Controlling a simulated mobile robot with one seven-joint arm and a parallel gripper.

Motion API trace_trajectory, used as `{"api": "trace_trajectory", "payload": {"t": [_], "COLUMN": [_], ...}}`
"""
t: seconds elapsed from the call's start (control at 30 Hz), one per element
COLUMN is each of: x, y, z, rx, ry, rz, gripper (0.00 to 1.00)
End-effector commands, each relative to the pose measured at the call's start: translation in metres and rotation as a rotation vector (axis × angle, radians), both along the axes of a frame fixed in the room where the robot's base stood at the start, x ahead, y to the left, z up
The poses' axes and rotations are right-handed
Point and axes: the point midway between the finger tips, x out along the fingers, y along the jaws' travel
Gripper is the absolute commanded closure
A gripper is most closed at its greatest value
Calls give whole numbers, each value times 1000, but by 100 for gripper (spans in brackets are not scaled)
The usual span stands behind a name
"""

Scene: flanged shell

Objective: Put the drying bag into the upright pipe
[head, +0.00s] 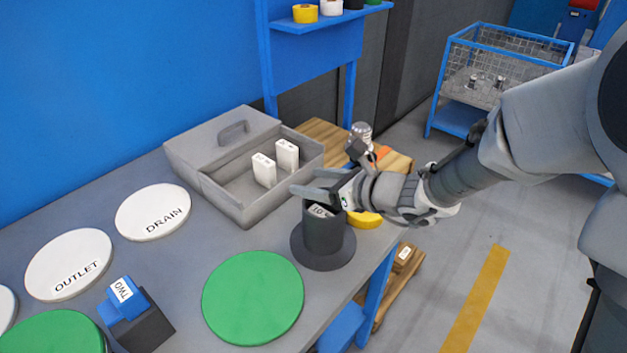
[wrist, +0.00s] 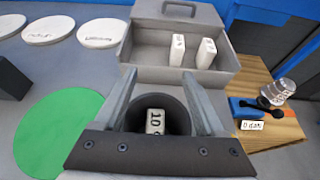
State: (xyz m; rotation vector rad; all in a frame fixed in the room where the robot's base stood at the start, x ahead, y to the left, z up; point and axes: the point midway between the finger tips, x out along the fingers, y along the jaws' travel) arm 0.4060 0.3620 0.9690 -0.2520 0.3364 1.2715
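The upright pipe (head: 324,240) is a dark grey tube on a wide round flange, standing near the table's right edge. A white drying bag marked "10" (head: 320,211) sits inside its mouth; the bag also shows in the wrist view (wrist: 155,122), surrounded by the dark bore. The bag's lower part is hidden in the pipe. My gripper (head: 304,181) is above the pipe, pointing left across its top. In the wrist view its two fingers (wrist: 158,75) are spread wide, with nothing between their tips and the bag apart from both.
An open grey box (head: 240,208) behind the pipe holds two white bags (head: 264,169). A green disc (head: 253,297) lies left of the pipe, with white DRAIN (head: 153,212) and OUTLET (head: 68,265) discs farther left. A yellow roll (head: 366,220) and wooden board are close on the right.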

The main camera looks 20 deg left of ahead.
Motion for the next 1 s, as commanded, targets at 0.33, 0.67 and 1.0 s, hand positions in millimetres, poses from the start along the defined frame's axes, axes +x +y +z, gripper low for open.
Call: {"api": "trace_trajectory", "payload": {"t": [0.33,0.67,1.0], "x": [-1,-19,-39], "y": [-9,-73,-137], "z": [5,34,61], "rx": [0,-1,0], "ry": [0,-3,-1], "rz": [-3,-6,-4], "gripper": [28,28,28]}}
